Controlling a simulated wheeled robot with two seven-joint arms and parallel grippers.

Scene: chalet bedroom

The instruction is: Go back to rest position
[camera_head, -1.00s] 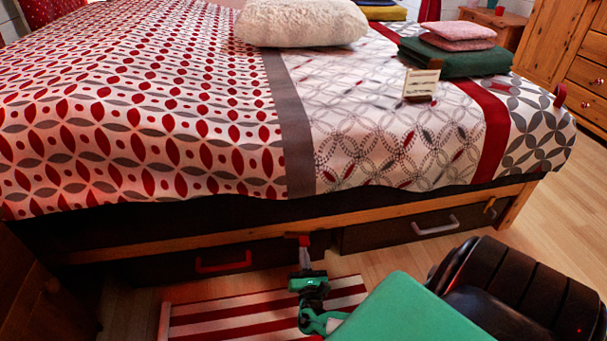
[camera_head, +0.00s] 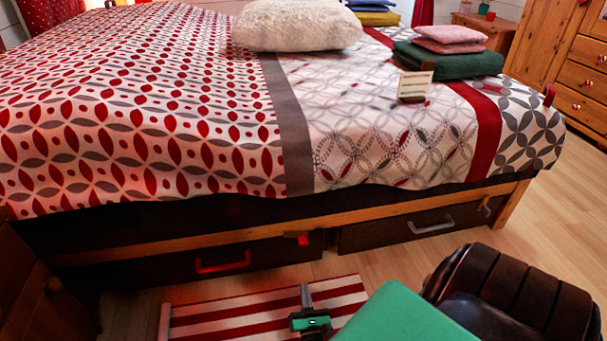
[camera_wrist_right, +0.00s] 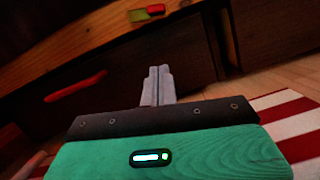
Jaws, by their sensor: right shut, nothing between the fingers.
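My right gripper (camera_head: 305,288) is low in front of the bed, above the striped rug, with its two grey fingers pointing toward the bed. In the right wrist view its fingers (camera_wrist_right: 157,80) are together with nothing between them. They are apart from the bed frame. My left gripper is not in the head view.
The bed (camera_head: 150,240) has a wooden rail with a small red piece (camera_head: 304,240) on it. Below are a drawer with a red handle (camera_head: 222,267) and one with a grey handle (camera_head: 431,226). A red and white rug (camera_head: 230,315) and a dark leather seat (camera_head: 515,300) are nearby.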

